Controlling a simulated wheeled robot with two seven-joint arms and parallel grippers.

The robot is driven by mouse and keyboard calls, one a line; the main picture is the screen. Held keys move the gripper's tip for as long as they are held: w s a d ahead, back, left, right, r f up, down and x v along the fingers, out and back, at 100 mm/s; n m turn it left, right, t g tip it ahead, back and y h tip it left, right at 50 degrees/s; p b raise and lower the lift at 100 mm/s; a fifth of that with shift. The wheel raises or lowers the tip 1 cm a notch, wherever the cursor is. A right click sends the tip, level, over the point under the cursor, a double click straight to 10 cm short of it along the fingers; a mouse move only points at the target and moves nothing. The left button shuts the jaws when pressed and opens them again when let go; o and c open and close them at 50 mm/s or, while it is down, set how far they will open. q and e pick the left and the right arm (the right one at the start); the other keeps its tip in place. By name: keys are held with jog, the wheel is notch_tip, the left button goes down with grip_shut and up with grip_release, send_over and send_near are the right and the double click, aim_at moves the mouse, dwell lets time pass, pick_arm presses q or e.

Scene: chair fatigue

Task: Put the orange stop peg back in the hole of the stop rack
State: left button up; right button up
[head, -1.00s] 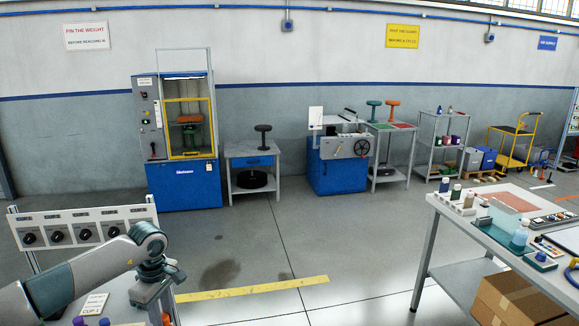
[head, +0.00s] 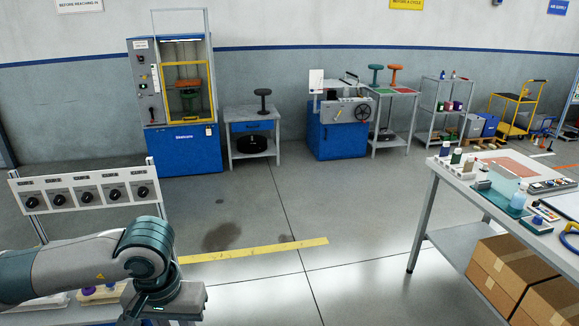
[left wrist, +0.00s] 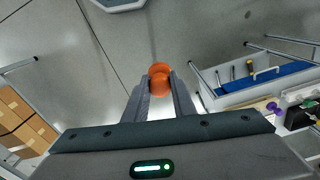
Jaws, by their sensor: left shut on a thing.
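The orange stop peg (left wrist: 159,77) is between the fingertips of my left gripper (left wrist: 159,88) in the left wrist view, over grey floor. The gripper is shut on it and it touches nothing else that I can see. In the head view my left wrist is at the bottom left; its fingertips and the peg are hidden or out of frame. A pale strip with purple pegs (left wrist: 268,107) lies to the right in the left wrist view and may be the stop rack; its hole cannot be made out. It also shows partly behind my arm in the head view (head: 100,295). My right gripper is not in view.
A panel with several black knobs (head: 85,194) stands behind my left arm. A blue tray of tools (left wrist: 262,82) lies right in the left wrist view. A right-hand table (head: 465,178) holds bottles, with cardboard boxes (head: 510,265) below. The middle floor is clear.

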pick_arm(q)
jog(key=shift+f, duration=0.15)
jog(key=s+f, duration=0.4)
jog(key=f, duration=1)
jog(key=shift+f, duration=0.35)
jog(key=shift+a, duration=0.1)
